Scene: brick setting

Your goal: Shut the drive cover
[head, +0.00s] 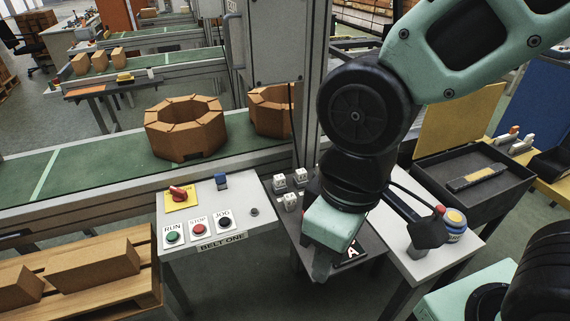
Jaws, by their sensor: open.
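A yellow panel (459,117), which looks like the drive cover, stands raised at the back edge of a dark open box (447,201) on the right. The inside of the box shows, with a dark bar with a yellowish strip lying in it. My gripper (323,268) points down over the dark panel in the middle, left of and nearer than the box. It is apart from the yellow panel. Its jaws are open, though the fingers are partly hidden behind the hand. My arm hides some of the box's left side.
A control panel (235,238) with RUN, STOP and JOG buttons stands left of my gripper. White blocks (290,200) sit beside my gripper. Brick rings (186,130) rest on the green belt (100,176) behind.

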